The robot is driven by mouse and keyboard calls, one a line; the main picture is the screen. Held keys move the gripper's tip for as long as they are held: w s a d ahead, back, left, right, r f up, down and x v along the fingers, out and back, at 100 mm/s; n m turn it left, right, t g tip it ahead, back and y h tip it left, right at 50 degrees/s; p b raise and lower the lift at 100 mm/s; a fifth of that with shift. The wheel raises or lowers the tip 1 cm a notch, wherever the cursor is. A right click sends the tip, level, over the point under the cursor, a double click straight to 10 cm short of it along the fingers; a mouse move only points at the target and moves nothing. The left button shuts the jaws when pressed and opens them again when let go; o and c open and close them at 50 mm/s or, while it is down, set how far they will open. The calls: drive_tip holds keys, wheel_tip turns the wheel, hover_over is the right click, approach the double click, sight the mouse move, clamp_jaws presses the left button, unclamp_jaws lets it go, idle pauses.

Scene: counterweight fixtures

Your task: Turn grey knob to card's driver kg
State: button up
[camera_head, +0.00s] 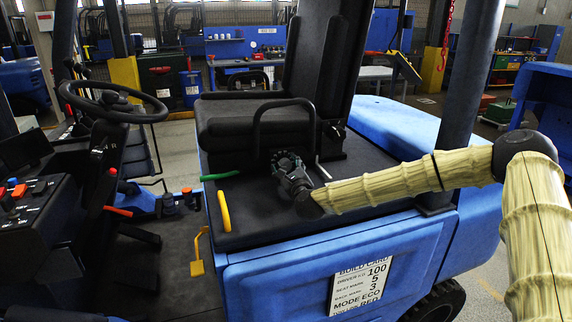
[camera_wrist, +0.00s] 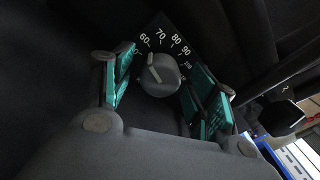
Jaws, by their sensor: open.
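The grey knob (camera_wrist: 160,76) shows in the wrist view, on a dark dial plate (camera_wrist: 168,40) with white numbers: 60, 70, 80, 90 and a partly hidden one. My gripper (camera_wrist: 163,66) is open, with teal pads on either side of the knob; no contact is clear. In the head view my gripper (camera_head: 287,160) is at the seat's side and hides the knob. The build card (camera_head: 360,287) on the blue body reads driver kg 100.
The black seat (camera_head: 250,127) and its curved rail (camera_head: 257,125) stand close to my gripper. A green lever (camera_head: 220,176) and a yellow handle (camera_head: 224,211) are to its left. The steering wheel (camera_head: 113,104) and a console are farther left.

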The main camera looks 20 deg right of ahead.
drive_tip(key=shift+w, duration=0.5)
drive_tip(key=c, duration=1)
drive_tip(key=shift+c, duration=0.2)
